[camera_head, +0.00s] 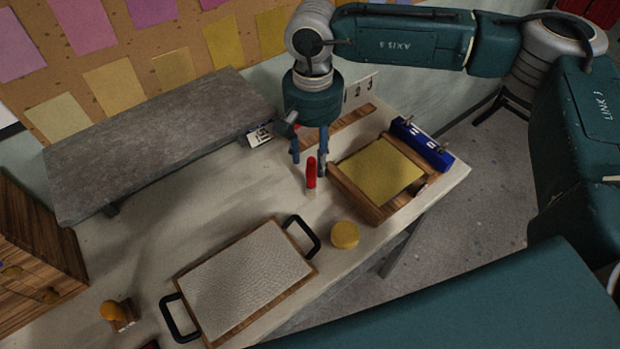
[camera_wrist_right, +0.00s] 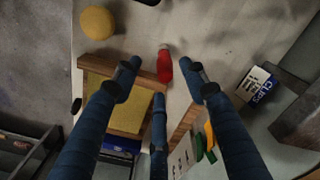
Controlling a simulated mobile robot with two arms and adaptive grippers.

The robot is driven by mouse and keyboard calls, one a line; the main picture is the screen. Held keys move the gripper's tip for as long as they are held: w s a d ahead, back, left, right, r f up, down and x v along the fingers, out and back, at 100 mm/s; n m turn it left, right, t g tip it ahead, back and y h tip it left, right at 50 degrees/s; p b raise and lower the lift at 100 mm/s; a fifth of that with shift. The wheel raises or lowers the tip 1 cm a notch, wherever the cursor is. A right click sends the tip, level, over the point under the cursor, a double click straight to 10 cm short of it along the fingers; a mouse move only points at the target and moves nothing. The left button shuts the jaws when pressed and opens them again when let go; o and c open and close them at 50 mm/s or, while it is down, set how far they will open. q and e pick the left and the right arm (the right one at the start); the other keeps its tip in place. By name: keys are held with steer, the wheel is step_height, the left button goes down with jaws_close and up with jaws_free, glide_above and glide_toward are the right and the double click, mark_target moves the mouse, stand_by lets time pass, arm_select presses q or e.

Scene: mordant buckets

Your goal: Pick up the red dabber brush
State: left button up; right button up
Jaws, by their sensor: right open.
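The red dabber brush (camera_head: 311,173) stands upright on the pale table, its red handle up and a light end at the bottom. In the right wrist view the red brush (camera_wrist_right: 164,66) shows between and beyond the fingertips. My right gripper (camera_head: 309,160) is open above the table, its blue fingers pointing down just behind the brush. In the right wrist view the fingers of this gripper (camera_wrist_right: 166,85) are spread and hold nothing. I cannot tell whether any finger touches the brush. My left gripper is not in view.
A wooden frame with a yellow sheet (camera_head: 378,173) stands close right of the brush, with a blue box (camera_head: 422,144) behind it. A round yellow object (camera_head: 344,235) and a handled tray (camera_head: 285,296) lie in front. A grey raised slab (camera_head: 160,140) is at left.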

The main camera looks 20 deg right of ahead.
mark_target(311, 186)
steer(key=shift+a+f+b, duration=0.15)
steer(key=shift+f+b, duration=0.2)
steer(key=shift+f, duration=0.55)
step_height(311, 186, down, 5)
steer(key=shift+f+p, duration=0.1)
steer(key=shift+p, duration=0.85)
steer(key=f+p, duration=0.2)
steer(key=f, duration=0.1)
steer(key=f+p, duration=0.1)
steer(key=f, duration=0.1)
steer(key=shift+w, duration=0.4)
steer(key=shift+f, duration=0.2)
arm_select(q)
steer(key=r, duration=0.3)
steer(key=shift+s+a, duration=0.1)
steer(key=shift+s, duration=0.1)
arm_select(e)
jaws_close()
